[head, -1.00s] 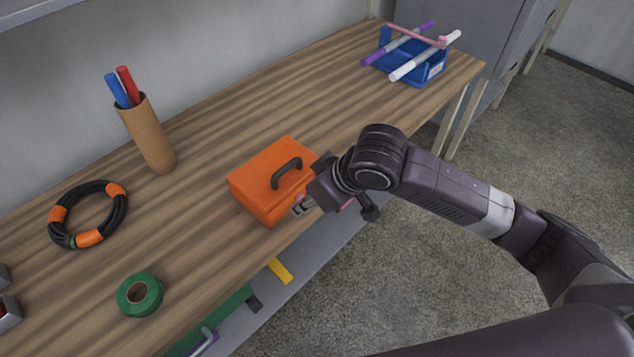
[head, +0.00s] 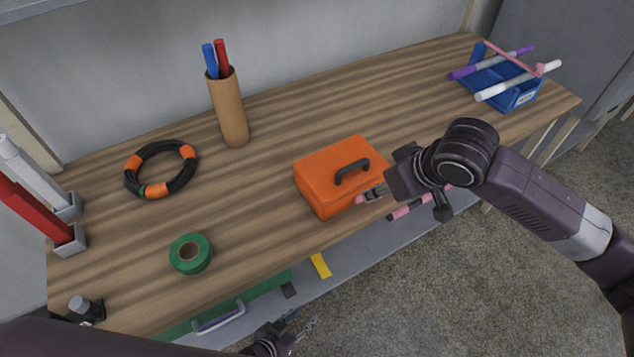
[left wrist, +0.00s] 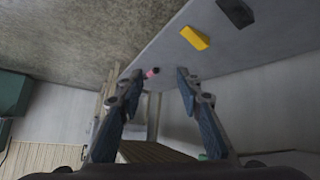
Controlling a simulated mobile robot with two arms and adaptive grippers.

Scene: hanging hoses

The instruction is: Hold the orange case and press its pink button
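My left gripper (head: 307,322) is low in front of the bench, below and apart from the case. In the left wrist view its two blue-padded fingers (left wrist: 185,95) are spread and empty.
A blue bin (head: 500,90) is far right. Below are a yellow block (head: 320,265) and a pink stick (head: 400,212), apparently on a lower shelf.

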